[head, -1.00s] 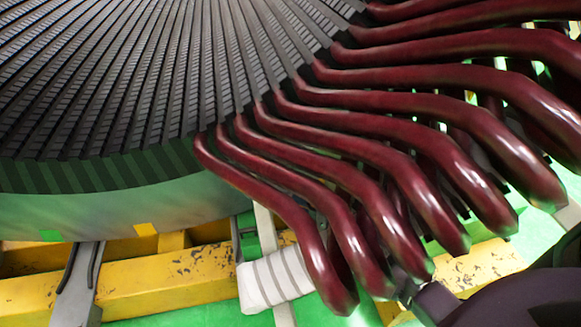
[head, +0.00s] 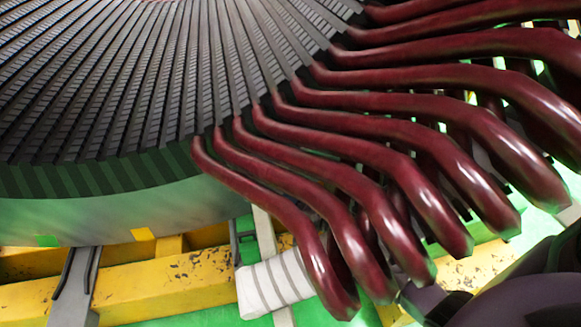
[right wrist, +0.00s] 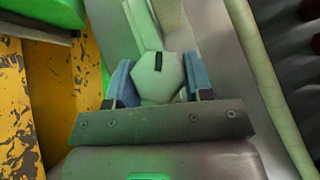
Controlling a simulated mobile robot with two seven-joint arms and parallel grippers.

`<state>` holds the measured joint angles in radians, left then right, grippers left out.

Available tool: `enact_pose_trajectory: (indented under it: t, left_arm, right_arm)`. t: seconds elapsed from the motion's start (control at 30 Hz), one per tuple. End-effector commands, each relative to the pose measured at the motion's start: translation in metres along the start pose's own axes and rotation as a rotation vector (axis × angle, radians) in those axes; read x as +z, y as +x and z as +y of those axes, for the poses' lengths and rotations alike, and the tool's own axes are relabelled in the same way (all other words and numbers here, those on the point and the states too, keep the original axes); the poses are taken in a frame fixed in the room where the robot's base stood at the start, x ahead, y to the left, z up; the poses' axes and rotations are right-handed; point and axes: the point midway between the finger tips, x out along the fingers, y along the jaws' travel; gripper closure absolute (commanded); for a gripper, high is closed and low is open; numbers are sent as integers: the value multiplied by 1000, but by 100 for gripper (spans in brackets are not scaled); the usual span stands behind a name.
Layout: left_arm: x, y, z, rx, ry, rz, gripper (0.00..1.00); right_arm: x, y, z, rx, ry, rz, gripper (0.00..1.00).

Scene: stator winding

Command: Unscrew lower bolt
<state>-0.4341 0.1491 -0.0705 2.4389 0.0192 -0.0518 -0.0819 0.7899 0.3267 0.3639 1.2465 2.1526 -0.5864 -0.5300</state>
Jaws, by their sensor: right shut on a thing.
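The lower bolt (right wrist: 160,86) shows in the right wrist view as a pale hexagonal head with a short dark mark on its face. My right gripper (right wrist: 157,79) has one blue-padded finger on each side of the head and is shut on it. The head sits against a pale grey bar. In the head view the bolt is not visible. There, part of my right arm shows at the lower right, beyond the red coil ends. My left gripper is not in view.
Dark red coil ends (head: 345,170) curve out from the stator core (head: 120,90) in the head view. A white wrapped piece (head: 270,284) sits beside them. A worn yellow beam (head: 165,285) runs below; it also shows close left in the right wrist view (right wrist: 50,95).

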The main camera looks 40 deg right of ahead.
Motion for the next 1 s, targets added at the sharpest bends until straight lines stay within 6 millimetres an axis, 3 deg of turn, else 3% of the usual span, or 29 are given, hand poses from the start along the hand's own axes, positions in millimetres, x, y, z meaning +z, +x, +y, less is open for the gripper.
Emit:
enact_pose_trajectory:
  t: [1.0]
  left_arm:
    - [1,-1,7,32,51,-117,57]
  right_arm:
    - [0,0,-1,264,-264,0,76]
